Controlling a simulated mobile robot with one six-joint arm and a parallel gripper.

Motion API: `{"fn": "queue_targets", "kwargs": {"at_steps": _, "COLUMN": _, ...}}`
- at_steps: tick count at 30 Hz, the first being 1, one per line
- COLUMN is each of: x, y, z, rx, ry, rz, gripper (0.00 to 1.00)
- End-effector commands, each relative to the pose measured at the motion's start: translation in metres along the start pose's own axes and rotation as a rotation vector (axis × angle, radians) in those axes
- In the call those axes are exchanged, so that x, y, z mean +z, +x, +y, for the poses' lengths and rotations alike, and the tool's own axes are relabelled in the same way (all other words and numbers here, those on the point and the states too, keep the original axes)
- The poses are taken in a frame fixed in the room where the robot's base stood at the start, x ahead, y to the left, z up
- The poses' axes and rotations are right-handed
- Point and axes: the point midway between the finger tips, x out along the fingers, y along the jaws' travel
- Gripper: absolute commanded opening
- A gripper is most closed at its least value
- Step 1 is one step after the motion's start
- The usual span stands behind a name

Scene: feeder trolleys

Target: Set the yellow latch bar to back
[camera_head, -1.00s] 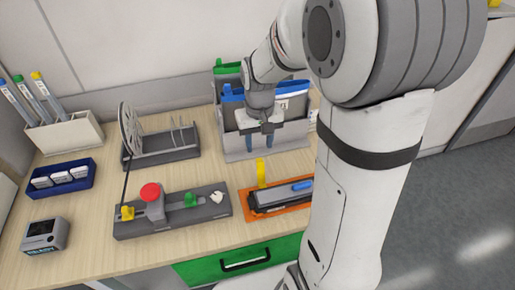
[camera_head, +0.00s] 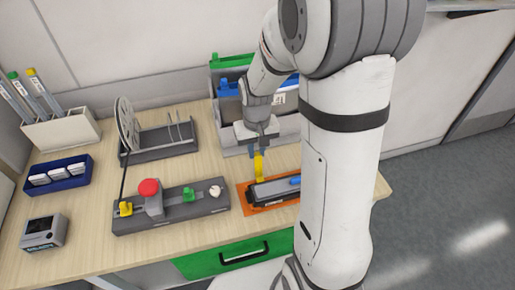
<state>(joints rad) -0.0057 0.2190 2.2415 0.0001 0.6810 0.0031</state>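The yellow latch bar (camera_head: 259,168) stands upright at the left end of a dark feeder unit (camera_head: 272,190) that lies on an orange mat (camera_head: 246,206). My gripper (camera_head: 258,152) points down right at the top of the latch bar, with its fingertips around or just behind it. The fingers show as small dark blue tips, and I cannot tell whether they touch the bar or how far apart they are. My arm hides the right part of the feeder unit and mat.
A grey fixture with a red button (camera_head: 149,187), a green knob and a yellow clip stands left of the mat. Behind are a reel stand (camera_head: 160,140) and a grey bin with blue and green folders (camera_head: 229,88). A green drawer (camera_head: 228,259) is below the table edge.

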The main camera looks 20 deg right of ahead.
Motion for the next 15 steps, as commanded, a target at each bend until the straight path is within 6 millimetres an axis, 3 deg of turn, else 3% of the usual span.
{"fn": "queue_targets", "kwargs": {"at_steps": 6, "x": 0.0, "y": -0.0002, "z": -0.0002, "rx": 0.0, "ry": -0.001, "rz": 0.0, "gripper": 0.0}}
{"fn": "queue_targets", "kwargs": {"at_steps": 15, "x": 0.0, "y": -0.0003, "z": -0.0004, "rx": 0.0, "ry": -0.001, "rz": 0.0, "gripper": 0.0}}
